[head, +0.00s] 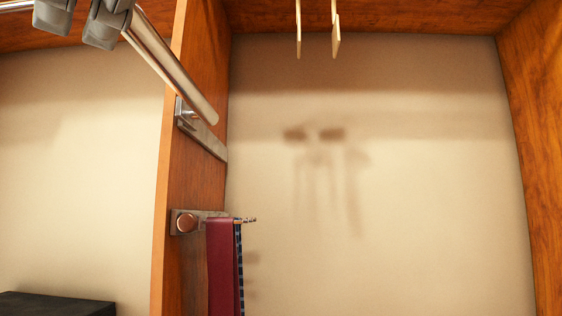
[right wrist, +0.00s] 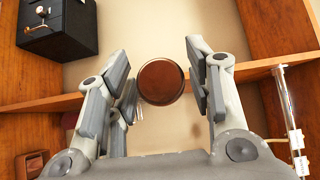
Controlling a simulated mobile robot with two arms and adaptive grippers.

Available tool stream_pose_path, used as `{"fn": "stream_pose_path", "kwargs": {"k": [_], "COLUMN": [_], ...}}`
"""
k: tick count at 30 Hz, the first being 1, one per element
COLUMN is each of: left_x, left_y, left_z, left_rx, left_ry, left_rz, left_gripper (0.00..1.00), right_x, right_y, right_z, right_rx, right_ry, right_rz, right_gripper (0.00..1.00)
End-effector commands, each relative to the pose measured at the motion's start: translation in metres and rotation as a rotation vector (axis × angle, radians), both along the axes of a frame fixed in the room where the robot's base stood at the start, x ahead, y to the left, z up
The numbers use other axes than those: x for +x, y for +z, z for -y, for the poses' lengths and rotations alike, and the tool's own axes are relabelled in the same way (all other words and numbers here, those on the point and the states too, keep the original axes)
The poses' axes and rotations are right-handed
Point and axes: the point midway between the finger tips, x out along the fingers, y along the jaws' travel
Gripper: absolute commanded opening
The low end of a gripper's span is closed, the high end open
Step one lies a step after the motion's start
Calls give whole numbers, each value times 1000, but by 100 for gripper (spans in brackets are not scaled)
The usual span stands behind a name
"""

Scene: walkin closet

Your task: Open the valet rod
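The valet rod (head: 172,65) is a chrome tube held by a metal bracket (head: 200,132) on the wooden divider. It slants to the upper left in the head view. Grey fingers of what appears to be my right gripper (head: 82,36) cover its near end at the top left. In the right wrist view a round brown end cap (right wrist: 160,82), apparently the rod's, shows between the spread fingers of my right gripper (right wrist: 157,50). Gaps show on both sides of the cap, so the gripper is open and not holding it. My left gripper is not in view.
A lower rack (head: 187,223) on the divider carries dark red and dark blue ties (head: 222,265). Two pale hanger ends (head: 336,36) hang at the top. A black box (head: 55,304) stands at the lower left. The right compartment is otherwise open.

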Motion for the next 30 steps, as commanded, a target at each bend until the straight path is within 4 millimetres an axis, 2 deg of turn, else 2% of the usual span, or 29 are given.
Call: {"fn": "stream_pose_path", "kwargs": {"k": [5, 10, 13, 24, 30], "left_x": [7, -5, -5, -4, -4], "left_y": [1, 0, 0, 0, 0], "left_z": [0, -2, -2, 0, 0], "left_rx": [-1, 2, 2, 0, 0], "left_ry": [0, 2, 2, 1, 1], "left_rz": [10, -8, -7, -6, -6], "left_gripper": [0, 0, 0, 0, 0], "right_x": [0, -1, -6, -55, -74], "right_y": [0, 1, 2, 2, 1], "right_z": [0, 2, 8, 63, 84], "right_rx": [1, 1, 3, 4, 1], "right_ry": [0, 0, 0, 0, -1], "right_rz": [1, 1, 3, 5, 2], "right_gripper": [54, 54, 54, 54, 54]}}
